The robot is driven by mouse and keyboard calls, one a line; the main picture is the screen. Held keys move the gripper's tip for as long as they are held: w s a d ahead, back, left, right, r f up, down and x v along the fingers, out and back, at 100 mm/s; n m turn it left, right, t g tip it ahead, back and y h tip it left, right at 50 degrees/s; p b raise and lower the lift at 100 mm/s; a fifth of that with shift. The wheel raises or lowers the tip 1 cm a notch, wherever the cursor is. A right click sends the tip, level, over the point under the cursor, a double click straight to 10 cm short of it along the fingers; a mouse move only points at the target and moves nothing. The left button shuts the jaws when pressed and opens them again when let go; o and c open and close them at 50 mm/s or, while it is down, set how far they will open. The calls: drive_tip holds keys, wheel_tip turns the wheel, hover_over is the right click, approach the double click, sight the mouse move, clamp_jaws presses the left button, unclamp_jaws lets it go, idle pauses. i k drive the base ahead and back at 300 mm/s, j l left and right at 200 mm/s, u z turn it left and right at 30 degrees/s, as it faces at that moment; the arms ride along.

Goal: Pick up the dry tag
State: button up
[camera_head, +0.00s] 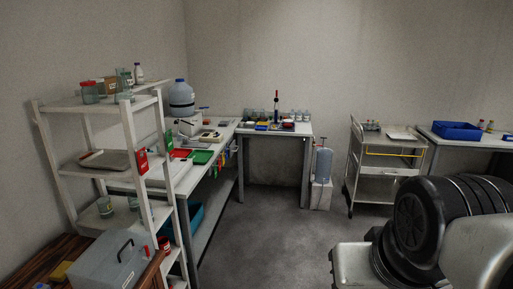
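A red tag (142,161) with small pale markings hangs at the front edge of the white shelf rack (136,145), at the middle shelf. A green tag (168,143) hangs close by, a little right and higher. The lettering is too small to read, so I cannot tell which is the dry tag. Parts of my arm fill the lower right, far from both tags. My gripper is not in view.
A grey box with a handle (101,262) sits on a brown wooden surface (70,250) at lower left. Work tables (224,143) line the left and back. A trolley (385,168) and a blue bin (456,131) stand right. The middle floor (270,230) is clear.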

sight(169, 142)
drive_tip(key=i, duration=0.8)
drive_tip(key=i+l+u, duration=0.1)
drive_tip(key=i, duration=0.65)
drive_tip(key=i+u, duration=0.7)
drive_tip(key=u, duration=0.2)
drive_tip(key=i+l+u, duration=0.2)
drive_tip(key=u, duration=0.25)
drive_tip(key=i, duration=0.1)
